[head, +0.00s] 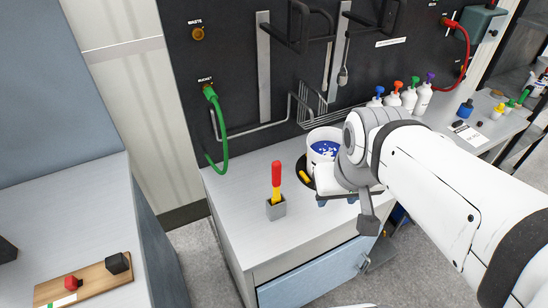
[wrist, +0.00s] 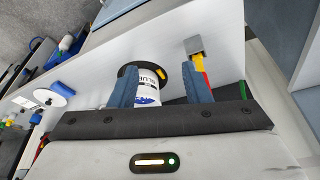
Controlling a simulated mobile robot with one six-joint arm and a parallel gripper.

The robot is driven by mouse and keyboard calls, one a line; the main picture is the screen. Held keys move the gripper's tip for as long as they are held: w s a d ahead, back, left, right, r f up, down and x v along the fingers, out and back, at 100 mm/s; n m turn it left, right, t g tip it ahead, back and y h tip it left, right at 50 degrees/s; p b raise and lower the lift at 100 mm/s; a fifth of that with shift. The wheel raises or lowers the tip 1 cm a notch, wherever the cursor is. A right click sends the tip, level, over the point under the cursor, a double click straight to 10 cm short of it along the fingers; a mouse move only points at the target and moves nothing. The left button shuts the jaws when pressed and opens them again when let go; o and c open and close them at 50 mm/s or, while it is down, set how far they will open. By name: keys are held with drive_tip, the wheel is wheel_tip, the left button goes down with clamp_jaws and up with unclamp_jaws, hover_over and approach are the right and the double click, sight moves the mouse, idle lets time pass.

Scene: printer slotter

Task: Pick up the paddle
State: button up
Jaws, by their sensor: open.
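The paddle (head: 276,182), with a red upper part and a yellow lower part, stands upright in a small grey holder (head: 276,210) on the counter. My gripper (head: 338,200) is to the right of the paddle and apart from it, partly hidden by my wrist in the head view. In the wrist view my gripper (wrist: 158,68) is open, with two blue fingers spread and nothing held. There the paddle (wrist: 199,64) and its holder (wrist: 195,46) show beyond the right finger, which hides part of the paddle.
A white bucket (head: 313,138) with blue contents stands on a black round base (head: 304,180) behind my gripper. A green hose (head: 223,140) hangs from the black back panel. Several white bottles (head: 408,98) stand farther right.

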drive_tip(key=w+a+n+g+b, duration=0.2)
drive_tip(key=w+a+n+b, duration=0.15)
drive_tip(key=w+n, duration=0.6)
drive_tip(key=n+g+b, duration=0.1)
drive_tip(key=n, duration=1.1)
hover_over(276, 173)
drive_tip(key=w, duration=0.1)
drive_tip(key=f, duration=0.4)
drive_tip(key=shift+w+d+f, duration=0.1)
drive_tip(key=shift+d, duration=0.1)
drive_tip(key=shift+w+a+f+n, duration=0.1)
drive_tip(key=shift+f+n, duration=0.2)
drive_tip(key=shift+n, duration=0.05)
wheel_tip(276, 173, down, 7)
drive_tip(key=shift+f+p, duration=0.15)
drive_tip(key=shift+p, duration=0.5)
clamp_jaws()
